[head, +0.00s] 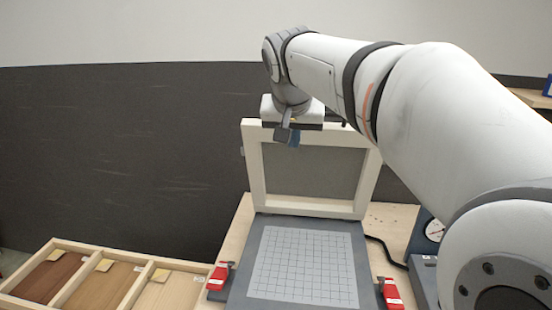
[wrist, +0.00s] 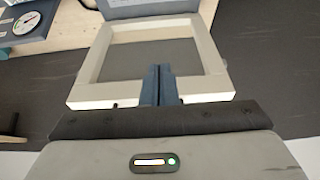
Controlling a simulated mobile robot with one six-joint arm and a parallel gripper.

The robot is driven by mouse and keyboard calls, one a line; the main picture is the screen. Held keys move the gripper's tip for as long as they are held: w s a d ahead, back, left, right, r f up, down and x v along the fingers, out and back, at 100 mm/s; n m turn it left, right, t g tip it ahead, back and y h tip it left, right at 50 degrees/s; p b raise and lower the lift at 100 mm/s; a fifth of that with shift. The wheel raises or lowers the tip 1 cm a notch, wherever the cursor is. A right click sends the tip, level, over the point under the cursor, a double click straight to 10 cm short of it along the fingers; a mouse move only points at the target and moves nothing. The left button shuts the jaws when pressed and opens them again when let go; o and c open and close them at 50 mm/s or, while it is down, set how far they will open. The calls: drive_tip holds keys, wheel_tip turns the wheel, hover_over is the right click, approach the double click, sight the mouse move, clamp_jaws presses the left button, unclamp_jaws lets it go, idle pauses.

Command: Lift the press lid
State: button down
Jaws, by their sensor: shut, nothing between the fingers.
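The press lid (head: 255,172) is a cream frame with a grey panel inside. It stands raised, nearly upright, at the back of the press base (head: 240,285), which is dark grey with a light gridded sheet (head: 305,265). My gripper (head: 289,137) is at the lid's top edge, in front of the frame in the head view. In the wrist view the lid (wrist: 212,62) lies beyond my gripper (wrist: 159,72), whose fingers are together with nothing between them. I cannot tell whether the fingers touch the lid.
Red clamps (head: 219,276) (head: 391,293) sit at both sides of the press base. A wooden tray (head: 90,250) with several wood samples is at the lower left. A box with a round gauge (head: 434,230) and a black cable are at the right, near my arm.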

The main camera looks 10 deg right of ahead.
wheel_tip(320, 180, down, 11)
drive_tip(key=w+p, duration=0.2)
drive_tip(key=shift+w+d+f, duration=0.15)
drive_tip(key=shift+d+f, duration=0.05)
drive_tip(key=shift+d, duration=0.15)
drive_tip(key=shift+d+r, duration=0.1)
idle(1.4)
